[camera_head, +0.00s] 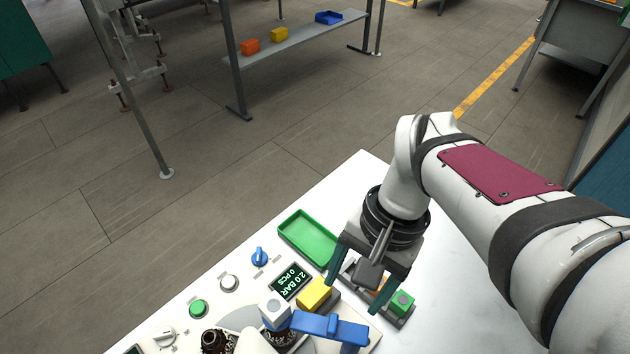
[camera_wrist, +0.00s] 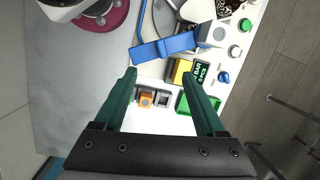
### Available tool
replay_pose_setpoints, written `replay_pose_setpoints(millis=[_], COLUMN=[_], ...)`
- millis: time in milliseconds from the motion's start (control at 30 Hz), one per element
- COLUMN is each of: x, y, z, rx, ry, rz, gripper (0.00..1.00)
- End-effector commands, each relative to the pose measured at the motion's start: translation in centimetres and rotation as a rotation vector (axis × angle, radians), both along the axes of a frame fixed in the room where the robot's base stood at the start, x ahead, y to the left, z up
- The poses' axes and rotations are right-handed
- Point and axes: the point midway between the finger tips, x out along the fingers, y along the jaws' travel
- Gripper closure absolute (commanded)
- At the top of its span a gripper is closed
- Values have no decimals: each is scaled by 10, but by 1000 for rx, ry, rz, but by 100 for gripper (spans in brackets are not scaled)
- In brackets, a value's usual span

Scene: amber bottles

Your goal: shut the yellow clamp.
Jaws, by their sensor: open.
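The yellow block-shaped part (camera_head: 314,293) is the only yellow thing on the white table. It sits between the display and the blue bar, and I cannot tell whether it is an open or shut clamp. It also shows in the wrist view (camera_wrist: 181,71), near the tip of the right finger. My gripper (camera_head: 351,297) points down, to the right of the yellow part, with its green fingers apart. In the wrist view my gripper (camera_wrist: 160,73) has nothing between its fingertips but table and the yellow part's edge beyond.
A blue T-shaped bar (camera_head: 330,328) stands beside the yellow part, near a white-capped bottle (camera_head: 275,310). A display (camera_head: 290,281), a green tray (camera_head: 309,238) and several knobs lie left. A small holder with a green block (camera_head: 401,302) is right of my gripper.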

Motion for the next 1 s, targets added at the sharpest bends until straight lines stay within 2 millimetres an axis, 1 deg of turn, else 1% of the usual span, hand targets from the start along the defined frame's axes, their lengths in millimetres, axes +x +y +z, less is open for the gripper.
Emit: replay_pose_setpoints(millis=[33, 100, 200, 300, 467, 567, 667, 800, 900, 1000], x=[28, 63, 97, 112, 113, 109, 101, 89, 82, 77], y=[0, 1, 2, 2, 3, 6, 14, 25, 32, 38], z=[-2, -8, -20, -28, -30, -42, -66, -105, -129, -149], rx=[10, 23, 34, 39, 40, 40, 40, 39, 40, 39], ry=[50, 107, 163, 189, 192, 194, 196, 196, 196, 195], rz=[-35, -86, -136, -159, -162, -160, -159, -159, -160, -160], gripper=[28, 28, 28, 28, 28, 28, 28, 28, 28, 28])
